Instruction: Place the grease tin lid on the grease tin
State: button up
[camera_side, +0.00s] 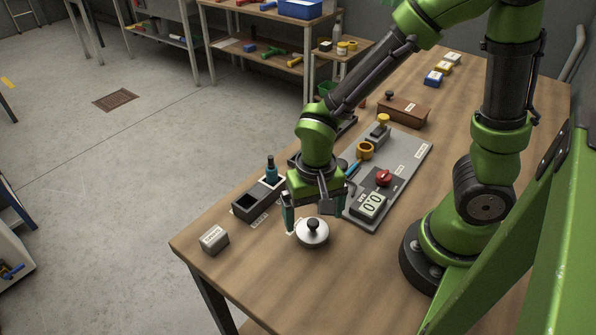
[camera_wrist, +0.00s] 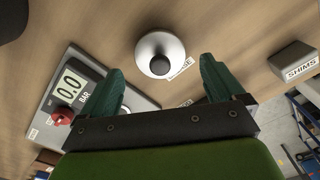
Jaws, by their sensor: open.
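A round silver lid (camera_side: 321,239) with a black knob (camera_side: 312,224) shows near the front edge of the table in the side view. It also shows in the wrist view (camera_wrist: 148,43), near the top middle. I cannot tell whether the grease tin is beneath it; no separate open tin is clearly visible. My gripper (camera_side: 314,217) is open, with its green fingers pointing down close to the lid. In the wrist view, the lid and knob appear between and beyond the spread fingertips (camera_wrist: 163,70). Nothing is held.
A grey shims block (camera_side: 214,240) stands left of the lid. A dark two-well holder (camera_side: 250,203) with a blue-handled tool is behind. A grey panel (camera_side: 408,158) with a display and red knob lies behind right. A brown box (camera_side: 403,112) stands farther back. Bare wood lies in front.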

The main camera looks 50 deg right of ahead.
aim_at(313, 222)
jog(key=d+r+n+t+y, duration=0.1)
jog(key=d+r+t, duration=0.2)
jog(key=r, duration=0.6)
jog(key=d+r+n+t+y, duration=0.1)
jog(key=d+r+t, duration=0.2)
jog(key=r, duration=0.7)
jog(key=shift+s+d+r+n+t, duration=0.25)
jog(key=shift+s+d+n+t, duration=0.2)
jog(key=shift+t, duration=0.15)
jog(key=shift+a, duration=0.1)
